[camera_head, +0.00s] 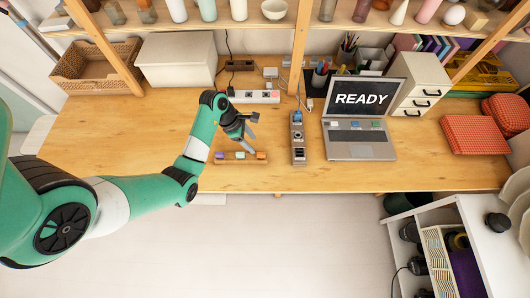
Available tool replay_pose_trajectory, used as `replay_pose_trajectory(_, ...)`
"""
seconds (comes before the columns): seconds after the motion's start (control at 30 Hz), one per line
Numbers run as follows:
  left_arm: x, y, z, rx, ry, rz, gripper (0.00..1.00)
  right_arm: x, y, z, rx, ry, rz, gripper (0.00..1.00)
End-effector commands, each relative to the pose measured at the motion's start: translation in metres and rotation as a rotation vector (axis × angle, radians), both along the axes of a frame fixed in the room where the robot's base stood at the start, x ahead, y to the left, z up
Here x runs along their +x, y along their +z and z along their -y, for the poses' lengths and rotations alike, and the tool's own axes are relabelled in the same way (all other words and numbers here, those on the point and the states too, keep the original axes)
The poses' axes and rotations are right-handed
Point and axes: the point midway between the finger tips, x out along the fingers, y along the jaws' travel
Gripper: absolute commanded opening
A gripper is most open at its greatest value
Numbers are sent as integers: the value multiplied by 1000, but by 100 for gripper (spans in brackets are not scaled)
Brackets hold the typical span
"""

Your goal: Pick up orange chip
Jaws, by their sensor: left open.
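The orange chip (261,155) sits at the right end of a small wooden holder (240,161) near the front edge of the wooden table. A purple chip (220,155) sits at the holder's left end, and a pale chip shows between them. My left gripper (252,133) is open just above and behind the right part of the holder, with its fingers apart. It appears empty and close to the orange chip; I cannot tell whether it touches. My right gripper is out of view.
A laptop (359,119) showing "READY" stands to the right, with a grey device (298,138) beside it. A power strip (253,97) lies behind the gripper. A white box (177,60) and a wicker basket (97,68) stand at back left. The table's left part is clear.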

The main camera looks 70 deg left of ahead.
Motion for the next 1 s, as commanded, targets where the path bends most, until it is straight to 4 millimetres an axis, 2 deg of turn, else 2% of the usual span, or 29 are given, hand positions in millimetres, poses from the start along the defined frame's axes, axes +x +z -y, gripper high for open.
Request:
replay_pose_trajectory(0.03,-4,-8,-4,-2,15,-1,57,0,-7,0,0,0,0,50)
replay_pose_trajectory(0.27,-4,-13,-7,-2,26,0,57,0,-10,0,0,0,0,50)
replay_pose_trajectory(0.5,12,-56,0,-2,24,0,57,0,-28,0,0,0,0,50)
replay_pose_trajectory(0.6,16,-65,1,-2,26,1,57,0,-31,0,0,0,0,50)
replay_pose_trajectory(0.77,17,-68,2,-1,26,2,57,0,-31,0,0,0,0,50)
replay_pose_trajectory(1.0,29,-105,5,-2,24,0,57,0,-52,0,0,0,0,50)
